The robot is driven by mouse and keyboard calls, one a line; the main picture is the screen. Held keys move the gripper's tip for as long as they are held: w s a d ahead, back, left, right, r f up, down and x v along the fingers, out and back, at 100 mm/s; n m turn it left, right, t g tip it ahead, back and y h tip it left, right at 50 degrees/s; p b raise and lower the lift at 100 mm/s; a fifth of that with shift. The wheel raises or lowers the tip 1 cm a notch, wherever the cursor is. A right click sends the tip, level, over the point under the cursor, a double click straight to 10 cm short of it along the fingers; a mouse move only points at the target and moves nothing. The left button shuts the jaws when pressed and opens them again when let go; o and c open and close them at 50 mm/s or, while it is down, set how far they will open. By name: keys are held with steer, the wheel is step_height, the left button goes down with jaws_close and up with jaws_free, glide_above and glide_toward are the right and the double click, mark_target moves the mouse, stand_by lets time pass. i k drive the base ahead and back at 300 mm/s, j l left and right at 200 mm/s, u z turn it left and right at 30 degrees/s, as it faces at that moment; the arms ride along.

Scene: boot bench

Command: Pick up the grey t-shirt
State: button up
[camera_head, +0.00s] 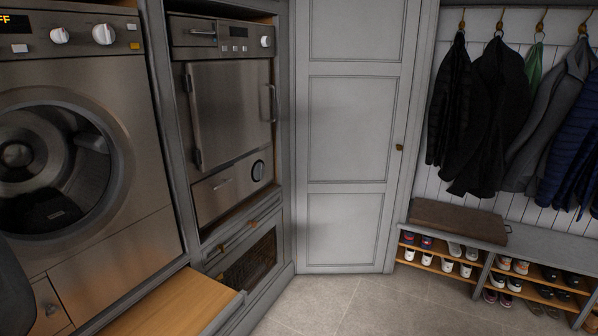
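I cannot make out a grey t-shirt for certain. A grey garment (549,115) hangs from a hook at the right, and it looks more like a coat. Inside the round opening of the washing machine (150,125) at the left lies a dark item (57,212); I cannot tell what it is. My gripper is not in view. A dark rounded shape at the lower left edge is cut off and unclear.
A wooden surface (170,305) juts out low in front. A steel appliance (232,112) and a closed grey door (350,130) stand behind. Tiled floor (350,308) is clear at the lower middle.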

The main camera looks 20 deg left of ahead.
mark_target(60, 212)
steer(key=i, duration=1.95)
steer(key=i+u, duration=0.1)
steer(key=i, duration=0.7)
steer(key=i+l+u, duration=0.15)
steer(key=i, duration=0.65)
steer(key=i+l+u, duration=0.1)
steer(key=u, duration=1.9)
